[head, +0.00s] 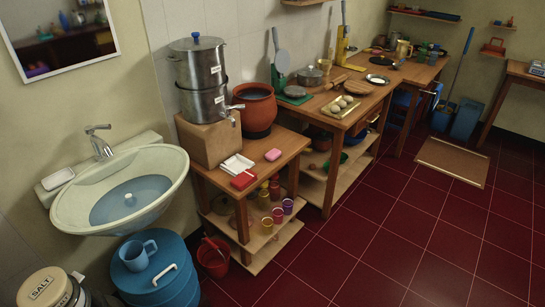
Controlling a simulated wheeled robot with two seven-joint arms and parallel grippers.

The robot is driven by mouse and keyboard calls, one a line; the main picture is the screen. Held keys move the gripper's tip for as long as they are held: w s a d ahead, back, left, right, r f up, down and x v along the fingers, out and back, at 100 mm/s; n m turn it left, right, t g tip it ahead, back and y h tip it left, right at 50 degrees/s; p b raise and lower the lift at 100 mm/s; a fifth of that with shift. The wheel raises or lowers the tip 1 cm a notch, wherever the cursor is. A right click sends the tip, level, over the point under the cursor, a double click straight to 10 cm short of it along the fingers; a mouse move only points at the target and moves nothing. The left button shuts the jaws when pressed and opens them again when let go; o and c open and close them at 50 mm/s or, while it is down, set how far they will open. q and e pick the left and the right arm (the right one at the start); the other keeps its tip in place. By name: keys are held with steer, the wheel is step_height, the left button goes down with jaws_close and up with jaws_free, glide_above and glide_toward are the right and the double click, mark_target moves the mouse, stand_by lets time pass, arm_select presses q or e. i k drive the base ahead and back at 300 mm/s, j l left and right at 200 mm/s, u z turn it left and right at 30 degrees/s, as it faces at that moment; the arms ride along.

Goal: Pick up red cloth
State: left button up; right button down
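A folded red cloth (243,180) lies flat near the front left edge of the small wooden table (291,146). A folded white cloth (237,164) lies right behind it. A pink block (273,154) sits to its right, apart from it. Neither of my grippers can be made out in the head view, so their distance from the red cloth does not show.
A steel water dispenser (203,84) on a wooden block and a clay pot (257,108) stand behind the cloths. A sink (122,190) is to the left, with a blue drum (155,277) below. A red bucket (213,257) stands beside the table.

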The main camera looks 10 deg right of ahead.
mark_target(246, 178)
steer(key=i+u, duration=0.1)
steer(key=u, duration=0.5)
steer(key=i+l+u, duration=0.6)
steer(key=l, duration=0.2)
steer(key=i+l, duration=0.15)
steer(key=l, duration=0.2)
steer(key=i+l, duration=0.15)
steer(key=l, duration=0.15)
steer(key=i+l+u, duration=0.1)
steer(key=l, duration=0.25)
steer(key=i+l, duration=0.15)
steer(key=l, duration=0.2)
steer(key=i+l, duration=0.15)
steer(key=l, duration=0.2)
steer(key=u, duration=0.05)
